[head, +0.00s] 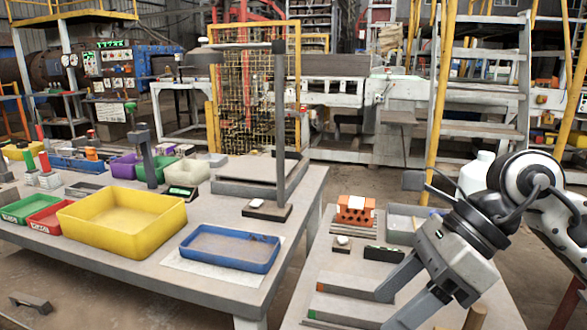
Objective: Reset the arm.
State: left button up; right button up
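My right arm comes in from the right, and its gripper (386,310) points down and to the left over the right-hand bench. Its two grey fingers are apart with a gap between them, and I see nothing held. An orange hollow brick (355,210) with holes in its face sits toward the back of that bench. It is beyond the gripper and apart from it. My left gripper does not show in the head view.
The right bench (340,265) also bears a grey tray (402,222) and small dark blocks. The left table carries a yellow bin (122,220), a blue tray (230,249), a post on a base (266,210) and several small bins. A white jug (477,173) stands behind my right arm.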

jog(key=s+a+r+m+y+p, duration=0.25)
jog(key=a+r+m+y, duration=0.35)
jog(key=a+m+y, duration=0.65)
jog(key=w+d+f+m+t+h+p, duration=0.15)
jog(key=d+f+m+t+h, duration=0.35)
jog(key=m, duration=0.5)
jog(key=w+d+f+m+t+h, duration=0.25)
jog(key=f+m+t, duration=0.25)
jog(key=m+t, duration=0.3)
jog(key=w+d+f+m+t+h, duration=0.1)
jog(key=d+f+m+t+h, duration=0.4)
jog(key=m, duration=0.6)
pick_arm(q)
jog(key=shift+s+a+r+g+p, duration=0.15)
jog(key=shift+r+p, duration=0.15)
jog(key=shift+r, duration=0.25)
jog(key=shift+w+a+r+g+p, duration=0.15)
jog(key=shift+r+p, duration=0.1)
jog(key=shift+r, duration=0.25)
pick_arm(e)
jog(key=s+f+m+g+h, duration=0.2)
jog(key=s+f, duration=0.3)
jog(key=f, duration=0.3)
jog(key=s+d+f+m+g+h, duration=0.1)
jog(key=s+f+m+g, duration=0.3)
jog(key=f, duration=0.4)
jog(key=shift+s+d+m+g+h, duration=0.25)
jog(key=shift+s+m+g+h, duration=0.15)
jog(key=shift+s+m+h, duration=0.45)
